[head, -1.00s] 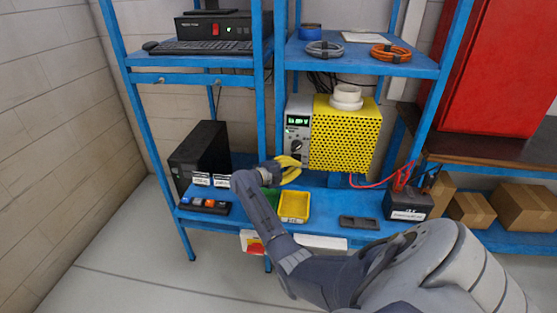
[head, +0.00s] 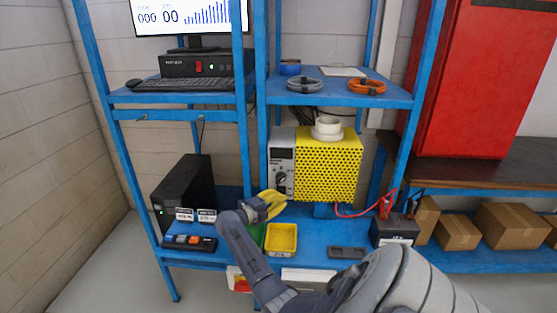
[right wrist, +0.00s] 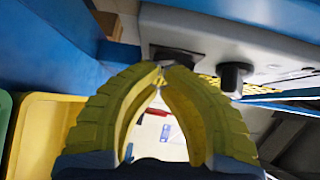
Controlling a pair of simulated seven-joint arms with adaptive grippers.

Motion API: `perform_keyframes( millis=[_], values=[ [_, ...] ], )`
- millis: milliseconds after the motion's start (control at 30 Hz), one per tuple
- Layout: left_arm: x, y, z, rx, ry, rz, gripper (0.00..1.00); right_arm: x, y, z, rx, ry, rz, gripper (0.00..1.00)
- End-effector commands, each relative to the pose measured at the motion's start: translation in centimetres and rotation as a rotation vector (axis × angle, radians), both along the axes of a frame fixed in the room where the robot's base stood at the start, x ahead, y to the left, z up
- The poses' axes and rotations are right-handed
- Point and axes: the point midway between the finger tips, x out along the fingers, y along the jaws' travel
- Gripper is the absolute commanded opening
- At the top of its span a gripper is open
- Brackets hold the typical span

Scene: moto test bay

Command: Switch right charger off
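The panel's small display is dark in the head view. In the right wrist view the panel (right wrist: 225,38) carries a black knob (right wrist: 233,76) and a dark switch (right wrist: 176,56). My right gripper (head: 277,198) is at the panel's lower edge. Its yellow fingertips (right wrist: 163,70) meet with nothing between them, just below the switch; I cannot tell whether they touch it. My left gripper is not in view.
A yellow bin (head: 281,238) and a green bin stand below my right gripper. A black tower (head: 184,193) is to the left. A battery (head: 394,229) with red clamps and a dark tray (head: 347,252) are to the right. Blue uprights frame the shelves.

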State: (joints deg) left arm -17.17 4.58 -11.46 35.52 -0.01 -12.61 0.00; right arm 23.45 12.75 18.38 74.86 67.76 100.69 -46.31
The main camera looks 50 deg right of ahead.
Motion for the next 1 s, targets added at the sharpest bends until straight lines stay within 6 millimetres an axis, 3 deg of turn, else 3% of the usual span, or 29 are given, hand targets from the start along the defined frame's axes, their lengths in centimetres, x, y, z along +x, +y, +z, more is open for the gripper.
perform_keyframes(
  millis=[1000],
  values=[
    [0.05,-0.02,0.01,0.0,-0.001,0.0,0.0,-0.48,-0.61,-0.02,-0.001,0.002,-0.008,0.0]
  ],
)
